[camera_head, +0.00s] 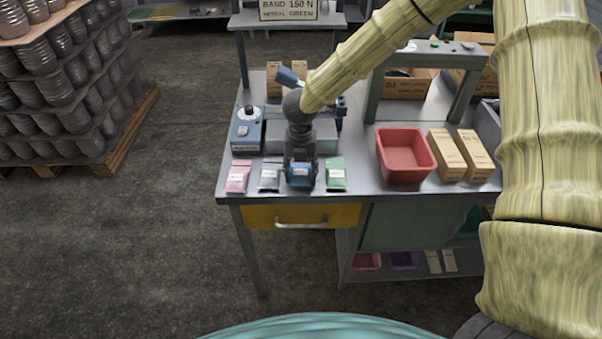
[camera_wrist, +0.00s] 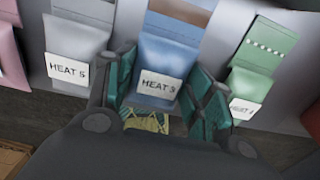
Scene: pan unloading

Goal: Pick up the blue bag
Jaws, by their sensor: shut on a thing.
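The blue bag (camera_head: 300,171) is in the row of bags at the front of the grey workbench (camera_head: 385,191). In the wrist view the blue bag (camera_wrist: 168,62) carries a white label reading "HEAT 3". My gripper (camera_head: 301,172) comes down over it from above. In the wrist view my gripper (camera_wrist: 160,92) has one green-padded finger on each side of the bag, shut on it. Whether the bag touches the bench or is slightly raised I cannot tell.
A grey bag (camera_head: 269,175) labelled "HEAT 5" and a pink bag (camera_head: 238,177) lie left; a green bag (camera_head: 336,175) lies close right. A red bin (camera_head: 405,155) and tan boxes (camera_head: 459,155) stand further right. A blue-grey device (camera_head: 247,133) stands behind.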

